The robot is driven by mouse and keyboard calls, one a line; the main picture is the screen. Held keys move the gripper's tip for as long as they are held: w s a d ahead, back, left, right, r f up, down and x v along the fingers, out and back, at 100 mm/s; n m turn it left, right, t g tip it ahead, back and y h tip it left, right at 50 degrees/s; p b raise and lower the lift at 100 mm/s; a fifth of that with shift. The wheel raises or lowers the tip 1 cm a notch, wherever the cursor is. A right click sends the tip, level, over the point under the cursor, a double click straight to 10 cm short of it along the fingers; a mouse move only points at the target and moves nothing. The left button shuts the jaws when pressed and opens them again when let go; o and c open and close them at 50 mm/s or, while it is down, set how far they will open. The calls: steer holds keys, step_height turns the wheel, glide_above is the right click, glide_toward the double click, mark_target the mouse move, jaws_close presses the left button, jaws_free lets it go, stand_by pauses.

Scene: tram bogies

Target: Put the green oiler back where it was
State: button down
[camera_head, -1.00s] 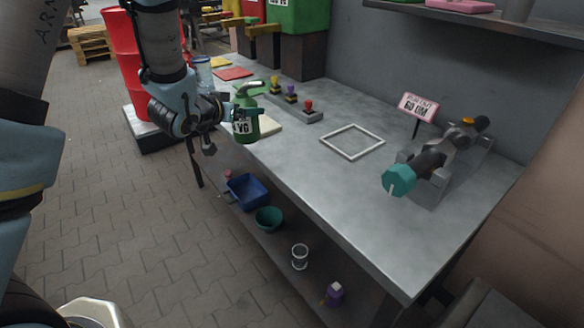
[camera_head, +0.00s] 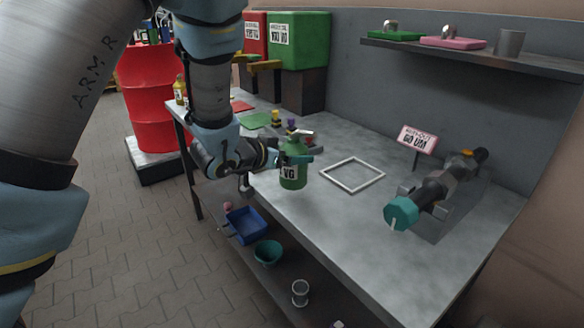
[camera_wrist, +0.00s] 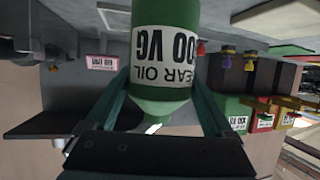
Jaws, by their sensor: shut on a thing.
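The green oiler (camera_head: 292,177), with a white label, is upright in my gripper (camera_head: 300,160). It hangs over the front part of the grey bench, left of the white square frame (camera_head: 336,185). In the wrist view the oiler (camera_wrist: 165,15) appears upside down, its label reading gear oil, between the two fingers of my gripper (camera_wrist: 163,100). The fingers are shut on its body. Its spout is partly hidden by my gripper in the head view. A green mat (camera_head: 254,120) and a red mat (camera_head: 240,106) lie toward the bench's far left end.
A rack with coloured-topped items (camera_head: 276,118) stands behind the oiler. A teal-ended machine part (camera_head: 402,212) lies in a cradle at right, near a sign (camera_head: 417,138). A wall shelf (camera_head: 480,58) holds trays and a cup. A blue bin (camera_head: 246,224) is below.

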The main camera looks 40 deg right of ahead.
mark_target(292, 168)
steer(key=shift+f, duration=1.85)
steer(key=shift+f, duration=0.2)
jaws_free()
steer(key=shift+r, duration=0.1)
